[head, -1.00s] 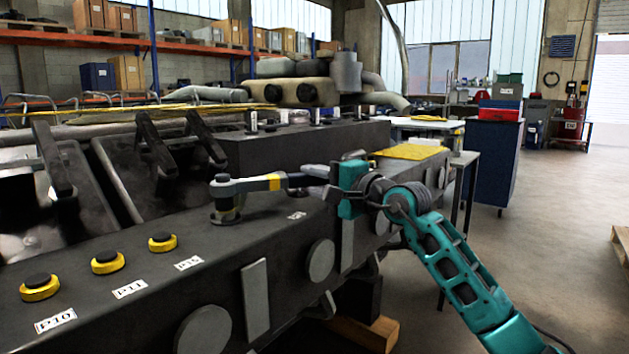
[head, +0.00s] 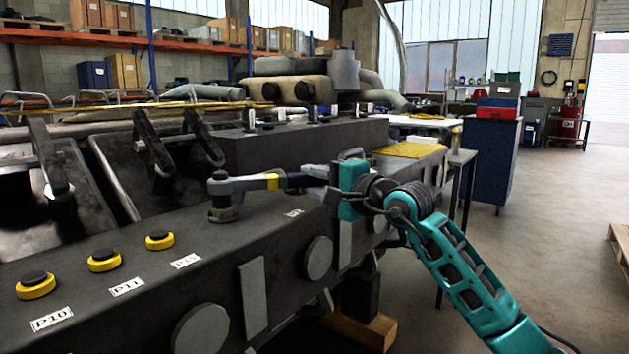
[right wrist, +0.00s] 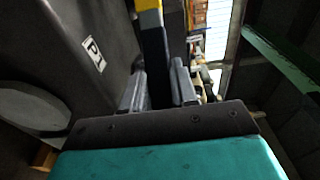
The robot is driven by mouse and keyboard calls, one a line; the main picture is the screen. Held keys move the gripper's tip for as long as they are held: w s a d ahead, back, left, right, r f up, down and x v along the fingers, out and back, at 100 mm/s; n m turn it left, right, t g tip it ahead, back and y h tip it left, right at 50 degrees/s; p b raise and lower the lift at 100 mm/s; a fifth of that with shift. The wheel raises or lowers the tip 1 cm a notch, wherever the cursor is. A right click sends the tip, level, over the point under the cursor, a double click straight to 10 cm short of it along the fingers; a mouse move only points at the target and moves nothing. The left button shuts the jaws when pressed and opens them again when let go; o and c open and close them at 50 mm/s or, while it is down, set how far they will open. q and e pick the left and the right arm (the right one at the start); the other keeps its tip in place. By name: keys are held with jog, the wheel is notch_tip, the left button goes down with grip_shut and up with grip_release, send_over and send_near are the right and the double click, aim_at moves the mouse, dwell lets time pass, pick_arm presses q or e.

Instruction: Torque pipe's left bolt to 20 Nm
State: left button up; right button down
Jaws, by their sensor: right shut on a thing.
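A torque wrench with a grey head (head: 222,184), a yellow band (head: 272,181) and a dark handle lies nearly level above the dark engine's ledge. Its head sits over a grey round fitting (head: 224,209) on the ledge. The bolt under the head is hidden, and I cannot tell which bolt it is. My right gripper (head: 322,182) is shut on the wrench handle at its right end. In the right wrist view, the dark handle (right wrist: 156,62) runs between the two grey fingers (right wrist: 158,90). My left gripper is not in view.
Several yellow-ringed black caps (head: 104,260) stand on the ledge beside labels such as P10 (head: 51,319). Dark raised arms (head: 153,144) rise behind the ledge.

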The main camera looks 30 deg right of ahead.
jog(key=shift+s+a+r, duration=0.1)
jog(key=shift+a, duration=0.05)
jog(key=shift+s+a+m+h, duration=0.15)
jog(key=shift+s+m+h, duration=0.2)
jog(key=shift+h, duration=0.15)
jog(key=shift+s+a+m+h, duration=0.2)
jog(key=shift+s+m+h, duration=0.1)
jog(key=shift+s, duration=0.1)
dwell(0.4)
jog(key=shift+s+a+t+h, duration=0.15)
jog(key=shift+s+t+h, duration=0.2)
jog(key=shift+h, duration=0.15)
jog(key=shift+s+m, duration=0.1)
jog(key=shift+m, duration=0.15)
